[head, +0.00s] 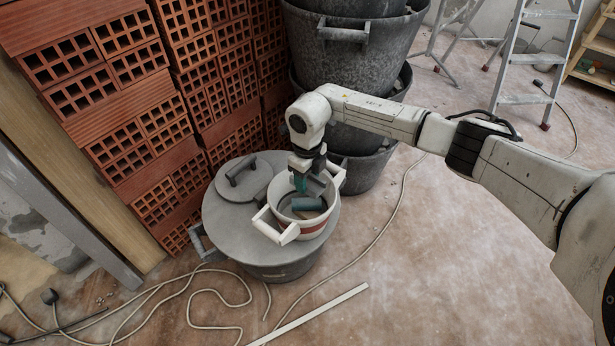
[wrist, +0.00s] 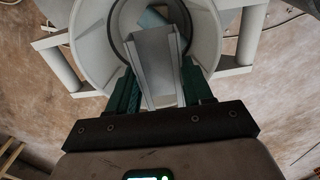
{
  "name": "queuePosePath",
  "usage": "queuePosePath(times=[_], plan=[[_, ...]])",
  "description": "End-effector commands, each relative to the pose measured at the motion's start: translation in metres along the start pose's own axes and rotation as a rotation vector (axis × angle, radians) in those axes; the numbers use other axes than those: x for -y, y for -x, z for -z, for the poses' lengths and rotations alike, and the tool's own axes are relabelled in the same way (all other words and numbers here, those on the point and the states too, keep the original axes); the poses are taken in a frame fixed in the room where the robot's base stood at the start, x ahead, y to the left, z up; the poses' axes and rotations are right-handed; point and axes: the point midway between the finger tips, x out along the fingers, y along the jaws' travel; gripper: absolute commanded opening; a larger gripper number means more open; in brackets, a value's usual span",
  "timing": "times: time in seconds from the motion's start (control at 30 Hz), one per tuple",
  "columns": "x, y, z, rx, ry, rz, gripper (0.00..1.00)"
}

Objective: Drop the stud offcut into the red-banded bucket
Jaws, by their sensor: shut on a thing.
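The red-banded bucket (head: 283,238) is a small white pail with two side handles and a reddish band low on its wall. It stands upright on a grey lid. My gripper (head: 302,184) points down over its mouth. In the wrist view my gripper (wrist: 158,88) has its green fingers shut on the stud offcut (wrist: 154,62), a grey metal channel. The offcut's far end overlaps the opening of the bucket (wrist: 95,35). A blue-grey piece (wrist: 152,18) shows inside the bucket. Whether the offcut touches the bucket cannot be told.
The grey lid (head: 222,222) covers a wide dark tub, with a loose handled lid (head: 243,177) beside the bucket. Stacked hollow bricks (head: 150,110) stand behind left, stacked black buckets (head: 345,65) behind right. A cable (head: 385,225) and a pale strip (head: 310,318) lie on the floor.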

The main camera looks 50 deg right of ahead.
Motion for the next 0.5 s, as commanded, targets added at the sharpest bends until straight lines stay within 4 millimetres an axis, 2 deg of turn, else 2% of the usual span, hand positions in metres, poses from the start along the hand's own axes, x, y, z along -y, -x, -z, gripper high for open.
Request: queuePosePath(times=[0.03, 0.13, 0.47, 0.5], plan=[[-0.0001, -0.0112, 0.0, 0.0, 0.0, -0.001, 0.19], [0.0, -0.0176, 0.0, 0.0, 0.0, -0.001, 0.19], [0.0001, -0.0184, -0.0001, 0.001, 0.001, 0.0, 0.19], [0.0001, -0.0184, -0.0001, 0.001, 0.001, 0.0, 0.53]])
